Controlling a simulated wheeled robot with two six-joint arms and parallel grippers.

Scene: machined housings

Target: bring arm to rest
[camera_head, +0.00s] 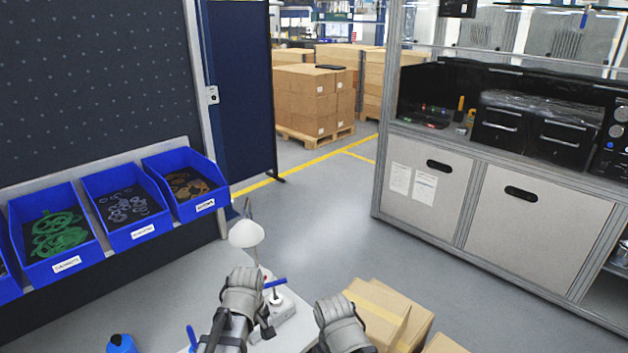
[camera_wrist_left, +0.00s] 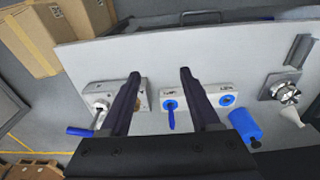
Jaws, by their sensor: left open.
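My left gripper (camera_wrist_left: 159,76) is open in the left wrist view, with its two dark fingers apart and nothing between them. It hangs over the grey worktable (camera_wrist_left: 215,50). In the head view my left arm is at the bottom centre, with the dark gripper (camera_head: 263,327) partly hidden by the arm. My right arm shows at the bottom, right of the left one; its gripper is not visible.
On the worktable are a white fixture with a blue handle (camera_wrist_left: 80,132), a white plate with blue rings (camera_wrist_left: 227,100), a blue bottle (camera_wrist_left: 246,124) and a metal part (camera_wrist_left: 285,92). A white lamp (camera_head: 246,234) and cardboard boxes (camera_head: 378,309) stand close to my arms.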

